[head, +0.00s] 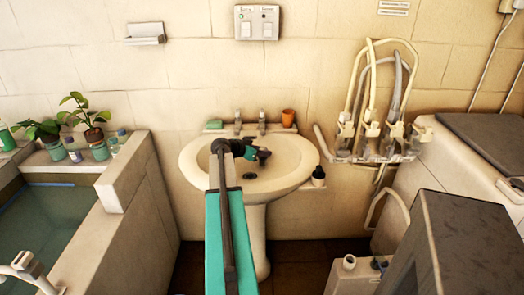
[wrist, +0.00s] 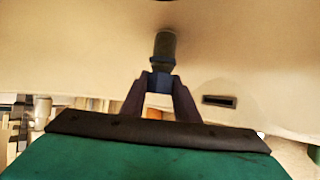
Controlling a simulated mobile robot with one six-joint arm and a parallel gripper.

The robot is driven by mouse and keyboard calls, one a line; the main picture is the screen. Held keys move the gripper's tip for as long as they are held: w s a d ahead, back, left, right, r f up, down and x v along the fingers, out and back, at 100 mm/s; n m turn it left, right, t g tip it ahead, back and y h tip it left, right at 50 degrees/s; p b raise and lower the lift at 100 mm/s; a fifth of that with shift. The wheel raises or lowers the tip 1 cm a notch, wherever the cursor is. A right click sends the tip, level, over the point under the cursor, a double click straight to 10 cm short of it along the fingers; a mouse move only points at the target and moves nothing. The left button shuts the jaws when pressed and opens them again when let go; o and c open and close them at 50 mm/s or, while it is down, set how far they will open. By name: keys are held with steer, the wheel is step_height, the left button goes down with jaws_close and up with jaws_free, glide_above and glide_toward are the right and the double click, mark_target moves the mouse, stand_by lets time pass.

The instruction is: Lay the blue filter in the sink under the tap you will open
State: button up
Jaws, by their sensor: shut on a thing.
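The sink (head: 196,160) is a cream washbasin in the middle of the head view. It has two taps, a left tap (head: 238,124) and a right tap (head: 262,123), at its back rim. My gripper (wrist: 159,80) is over the bowl, on the front side of the taps. It is shut on a short dark grey cylinder with a blue band, apparently the blue filter (wrist: 164,48). In the head view my gripper hides most of the held thing. I cannot tell whether it touches the bowl. The drain (head: 250,176) shows below my gripper.
A green sponge (head: 214,125) and an orange cup (head: 288,117) stand on the back rim beside the taps. A dark bottle (head: 318,177) stands right of the sink. Hoses on a rack (head: 370,130) hang at right. A tiled tub (head: 124,178) with plants is at left.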

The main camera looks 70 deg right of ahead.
steer(key=shift+f, duration=0.15)
steer(key=o, duration=1)
steer(key=shift+o, duration=0.2)
steer(key=b+v, duration=0.1)
steer(key=v, duration=1.1)
steer(key=shift+b, duration=0.4)
